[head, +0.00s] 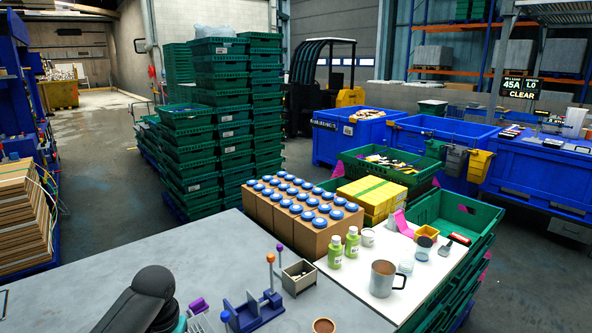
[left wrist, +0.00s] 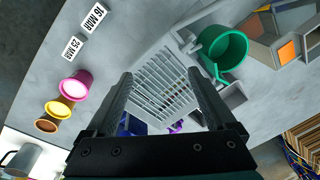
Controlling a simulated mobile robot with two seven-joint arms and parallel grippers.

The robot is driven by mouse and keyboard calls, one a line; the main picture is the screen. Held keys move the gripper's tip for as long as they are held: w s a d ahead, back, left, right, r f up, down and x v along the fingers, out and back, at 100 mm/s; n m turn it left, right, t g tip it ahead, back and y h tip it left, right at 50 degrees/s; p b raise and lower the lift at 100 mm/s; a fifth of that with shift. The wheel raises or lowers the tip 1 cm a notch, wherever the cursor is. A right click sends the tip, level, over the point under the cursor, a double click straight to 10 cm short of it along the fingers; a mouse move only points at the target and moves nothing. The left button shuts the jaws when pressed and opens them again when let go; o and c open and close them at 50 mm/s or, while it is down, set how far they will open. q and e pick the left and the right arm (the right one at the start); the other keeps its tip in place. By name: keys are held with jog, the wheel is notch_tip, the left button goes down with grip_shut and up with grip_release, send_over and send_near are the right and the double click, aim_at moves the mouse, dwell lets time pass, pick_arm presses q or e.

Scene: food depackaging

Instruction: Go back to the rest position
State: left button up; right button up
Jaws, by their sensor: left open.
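My left arm (head: 150,284) comes in at the bottom left of the head view, bent over the grey table (head: 205,255); its gripper cannot be made out there. In the left wrist view my left gripper (left wrist: 160,82) is open, its two black fingers apart with nothing held between them. Beyond the fingers is a white slatted grate (left wrist: 165,80) on the table. A green cup (left wrist: 224,48) stands right of the fingers. My right gripper is in neither view.
Pink (left wrist: 75,85), yellow (left wrist: 58,106) and brown cups stand left in the wrist view, near two date cards (left wrist: 95,17). In the head view a blue rack (head: 252,311), a tan-topped bin (head: 298,277), a mug (head: 382,278) and green bottles (head: 352,243) stand right of my arm.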

pick_arm(q)
jog(key=s+d+f+m+t+h, duration=0.1)
jog(key=s+d+f+m, duration=0.3)
jog(key=s+d, duration=0.65)
jog(key=s+a+r+n+t, duration=0.1)
jog(key=s+r, duration=0.1)
jog(key=s, duration=0.5)
jog(key=s+r+t, duration=0.1)
jog(key=s+r, duration=0.1)
jog(key=s, duration=0.6)
notch_tip(320, 180, down, 32)
jog(key=s+g+b, duration=0.1)
jog(key=b, duration=1)
jog(key=s+a+f+b, duration=0.1)
jog(key=s+f+b, duration=0.4)
jog(key=f, duration=0.8)
jog(key=s+a+f+g+b, duration=0.1)
jog(key=s+f+b, duration=0.5)
jog(key=s+f, duration=0.4)
notch_tip(320, 180, down, 3)
jog(key=shift+s+a+r+g, duration=0.1)
jog(key=shift+s+a+g, duration=0.05)
jog(key=shift+a+g, duration=0.15)
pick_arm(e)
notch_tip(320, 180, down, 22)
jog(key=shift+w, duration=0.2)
